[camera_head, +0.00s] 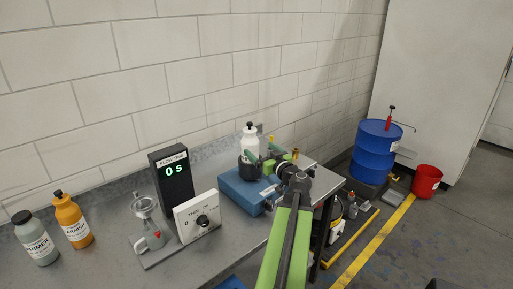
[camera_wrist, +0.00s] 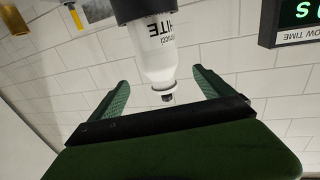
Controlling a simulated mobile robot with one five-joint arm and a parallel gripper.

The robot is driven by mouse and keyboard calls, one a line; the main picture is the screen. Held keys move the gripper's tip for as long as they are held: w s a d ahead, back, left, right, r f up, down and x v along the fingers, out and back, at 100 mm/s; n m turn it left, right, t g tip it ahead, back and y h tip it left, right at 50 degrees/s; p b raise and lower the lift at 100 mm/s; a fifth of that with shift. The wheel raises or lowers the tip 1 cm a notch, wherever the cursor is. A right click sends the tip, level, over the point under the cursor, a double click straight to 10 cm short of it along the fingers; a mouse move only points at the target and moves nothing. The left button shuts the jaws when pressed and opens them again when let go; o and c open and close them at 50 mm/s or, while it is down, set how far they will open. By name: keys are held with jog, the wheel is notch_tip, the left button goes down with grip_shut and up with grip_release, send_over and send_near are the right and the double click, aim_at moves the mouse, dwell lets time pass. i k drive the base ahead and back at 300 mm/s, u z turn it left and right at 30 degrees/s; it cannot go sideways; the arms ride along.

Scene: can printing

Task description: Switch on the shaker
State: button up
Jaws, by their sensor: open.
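The shaker is a blue box (camera_head: 238,189) on the bench, with a black cup holder (camera_head: 246,168) on top. A small light panel shows on its front face. A white bottle with a black cap (camera_head: 249,135) stands upright in the holder. My gripper (camera_head: 260,148) has green fingers and is open, just right of the bottle at about its height. In the wrist view, which is upside down, the bottle (camera_wrist: 158,62) appears between the open fingers (camera_wrist: 160,80), with nothing gripped. My arm hides the shaker's right side. I cannot make out a switch state.
Left of the shaker are a white dial box (camera_head: 197,216) and a black timer (camera_head: 172,180) reading 0 S. An orange bottle (camera_head: 72,221) and a grey bottle (camera_head: 36,240) stand far left.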

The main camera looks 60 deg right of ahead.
aim_at(267, 204)
jog(key=k, duration=1)
